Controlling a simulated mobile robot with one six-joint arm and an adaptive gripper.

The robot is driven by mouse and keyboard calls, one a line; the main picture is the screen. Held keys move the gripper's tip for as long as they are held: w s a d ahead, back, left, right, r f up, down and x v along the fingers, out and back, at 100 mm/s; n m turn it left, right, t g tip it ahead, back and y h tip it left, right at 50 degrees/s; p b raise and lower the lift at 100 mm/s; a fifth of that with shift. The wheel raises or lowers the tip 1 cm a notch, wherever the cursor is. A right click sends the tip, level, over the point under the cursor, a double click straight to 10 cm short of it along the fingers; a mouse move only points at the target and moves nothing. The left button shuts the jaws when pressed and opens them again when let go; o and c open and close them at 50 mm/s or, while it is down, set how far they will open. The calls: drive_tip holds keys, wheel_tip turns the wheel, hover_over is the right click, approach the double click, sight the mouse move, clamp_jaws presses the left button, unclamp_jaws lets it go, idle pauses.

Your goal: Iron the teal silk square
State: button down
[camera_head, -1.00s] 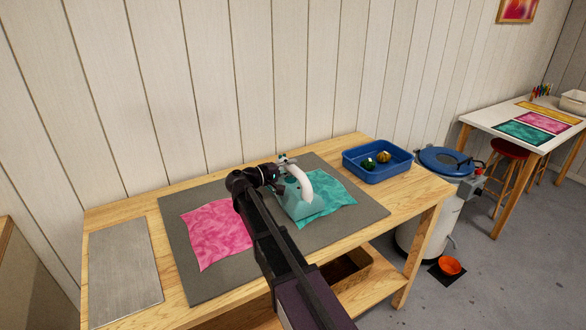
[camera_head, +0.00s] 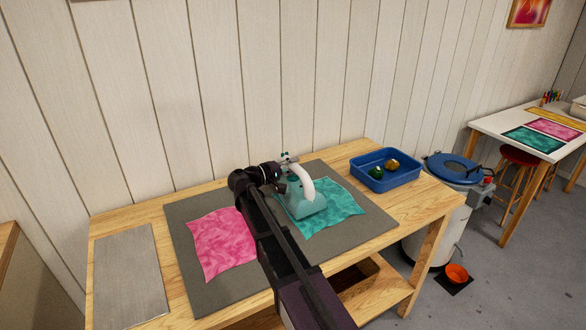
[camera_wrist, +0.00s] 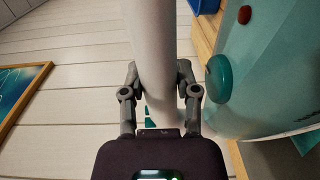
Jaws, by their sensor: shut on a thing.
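The teal silk square (camera_head: 340,205) lies on the right half of the grey mat, with faint creases, its left part hidden by the iron. The iron (camera_head: 306,204) has a pale teal body and a curved white handle; it stands over the left part of the square. Whether its sole touches the silk cannot be told. My gripper (camera_head: 284,172) is shut on the white handle, at the iron's left and back. In the wrist view my gripper's fingers (camera_wrist: 160,85) flank the handle (camera_wrist: 153,50), and the iron's body (camera_wrist: 260,75) fills the right side.
A pink silk square (camera_head: 222,243) lies on the mat (camera_head: 190,290) left of my arm. A metal plate (camera_head: 130,275) lies at the table's left end. A blue tray (camera_head: 385,183) with two small round things stands at the back right. A white drum (camera_head: 435,232) stands beyond the table's right end.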

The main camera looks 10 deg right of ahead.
drive_tip(key=shift+r+p, duration=2.75)
drive_tip(key=shift+r, duration=0.45)
